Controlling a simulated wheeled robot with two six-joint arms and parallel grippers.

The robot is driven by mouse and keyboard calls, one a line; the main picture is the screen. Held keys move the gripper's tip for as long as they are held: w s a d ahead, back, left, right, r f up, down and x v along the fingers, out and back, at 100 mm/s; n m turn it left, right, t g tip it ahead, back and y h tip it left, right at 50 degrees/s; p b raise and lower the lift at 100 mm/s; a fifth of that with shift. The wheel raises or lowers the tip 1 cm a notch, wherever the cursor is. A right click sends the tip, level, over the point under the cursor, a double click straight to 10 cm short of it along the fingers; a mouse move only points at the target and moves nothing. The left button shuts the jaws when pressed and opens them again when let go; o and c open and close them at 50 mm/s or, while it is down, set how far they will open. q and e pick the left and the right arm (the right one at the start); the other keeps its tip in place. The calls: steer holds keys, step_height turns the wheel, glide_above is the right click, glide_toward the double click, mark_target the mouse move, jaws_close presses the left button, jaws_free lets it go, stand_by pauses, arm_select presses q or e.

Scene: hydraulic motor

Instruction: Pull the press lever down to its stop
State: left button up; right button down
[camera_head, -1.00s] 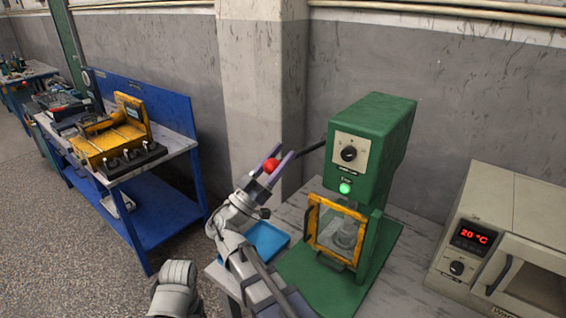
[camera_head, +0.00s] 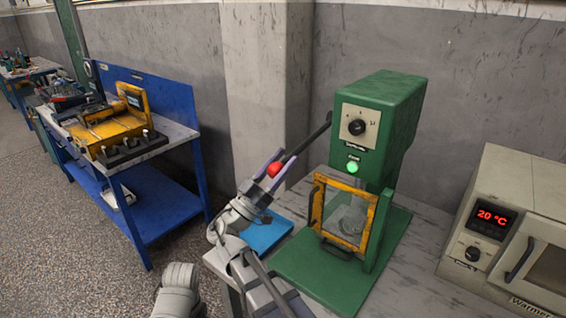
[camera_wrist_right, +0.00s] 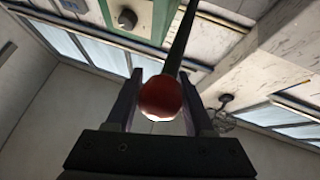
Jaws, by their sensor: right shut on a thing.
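The green press (camera_head: 386,110) stands on the bench, its dial and glowing green light facing me. Its dark press lever (camera_head: 312,138) comes out of the left side and slants down to the left, ending in a red ball knob (camera_head: 274,169). My right gripper (camera_head: 284,160) is shut on this knob, with a finger on either side. In the right wrist view the knob (camera_wrist_right: 161,98) sits between the two fingers, and the lever rod (camera_wrist_right: 181,40) runs up from it. My left gripper is not in view.
A yellow-framed clear guard (camera_head: 343,212) closes the press front. A blue tray (camera_head: 266,234) lies on the bench left of the press. A beige warmer (camera_head: 505,220) reading 20 °C stands at right. A blue workbench (camera_head: 150,205) is at left.

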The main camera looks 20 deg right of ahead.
steer(key=shift+s+a, duration=0.1)
steer(key=shift+s, duration=0.1)
steer(key=c, duration=0.6)
jaws_free()
steer(key=shift+a, duration=0.1)
steer(key=shift+o, duration=0.7)
steer(key=shift+s+a+r, duration=0.1)
steer(key=shift+o, duration=0.8)
steer(key=b+v, duration=0.4)
steer(key=v, duration=0.3)
steer(key=shift+a+f+b, duration=0.2)
steer(key=shift+f+b, duration=0.1)
steer(key=shift+b, duration=0.05)
